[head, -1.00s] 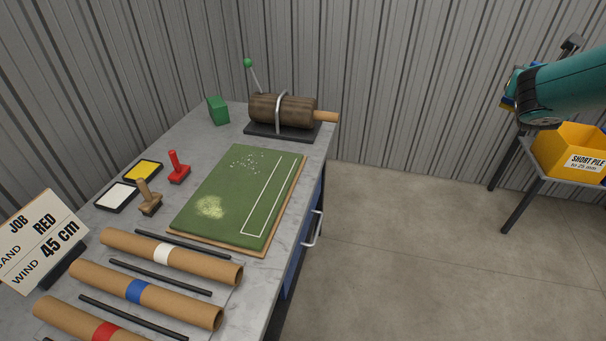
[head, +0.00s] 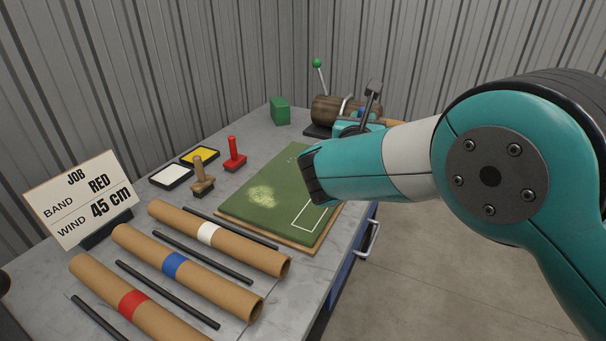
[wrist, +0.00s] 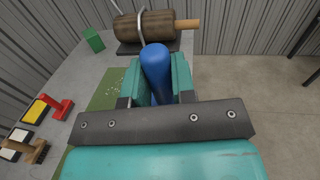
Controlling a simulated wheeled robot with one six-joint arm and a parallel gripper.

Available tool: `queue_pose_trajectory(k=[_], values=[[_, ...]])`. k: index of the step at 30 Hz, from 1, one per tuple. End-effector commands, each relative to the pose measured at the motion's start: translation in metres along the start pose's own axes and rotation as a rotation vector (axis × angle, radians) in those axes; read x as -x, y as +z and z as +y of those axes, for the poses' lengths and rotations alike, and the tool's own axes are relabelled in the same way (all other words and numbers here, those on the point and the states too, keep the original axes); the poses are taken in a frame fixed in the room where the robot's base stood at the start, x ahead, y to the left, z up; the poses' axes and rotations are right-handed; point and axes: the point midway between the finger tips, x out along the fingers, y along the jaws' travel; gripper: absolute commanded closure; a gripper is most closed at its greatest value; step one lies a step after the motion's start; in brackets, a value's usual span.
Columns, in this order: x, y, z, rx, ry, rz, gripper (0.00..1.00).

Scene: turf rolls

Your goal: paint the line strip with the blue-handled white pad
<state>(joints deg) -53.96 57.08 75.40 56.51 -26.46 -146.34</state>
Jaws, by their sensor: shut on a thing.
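My gripper (wrist: 157,85) is shut on the blue handle (wrist: 157,62) of the pad, which stands up between the two teal fingers in the wrist view. The white pad itself is hidden. In the head view a bit of the blue handle (head: 362,113) shows by my gripper (head: 358,125), at the far end of the turf board. The line strip (head: 312,212) is a white-outlined green strip along the right side of the green turf board (head: 262,196). My arm covers its far part. Whether the pad touches the turf cannot be seen.
Cardboard rolls (head: 215,238) lie in front. A winder (head: 325,110) and green block (head: 280,111) stand behind.

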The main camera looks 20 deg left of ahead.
Motion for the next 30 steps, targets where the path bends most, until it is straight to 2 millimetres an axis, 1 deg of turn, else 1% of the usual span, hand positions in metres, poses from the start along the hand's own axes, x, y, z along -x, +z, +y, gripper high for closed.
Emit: queue_pose_trajectory(k=[1, 3, 6, 9, 12, 17, 20, 27, 30], values=[[0.018, -0.018, 0.025, 0.000, 0.024, -0.001, 0.99], [0.039, -0.027, 0.051, -0.003, 0.044, -0.004, 0.99], [0.064, -0.037, 0.079, -0.006, 0.066, -0.007, 0.99], [0.082, -0.043, 0.096, -0.010, 0.081, -0.010, 0.99], [0.091, -0.045, 0.104, -0.011, 0.087, -0.011, 0.99], [0.093, -0.053, 0.106, -0.011, 0.088, -0.010, 0.99], [0.093, -0.062, 0.106, -0.011, 0.088, -0.010, 0.99], [0.093, -0.093, 0.106, -0.011, 0.088, -0.010, 0.99], [0.093, -0.102, 0.106, -0.011, 0.088, -0.011, 0.99]])
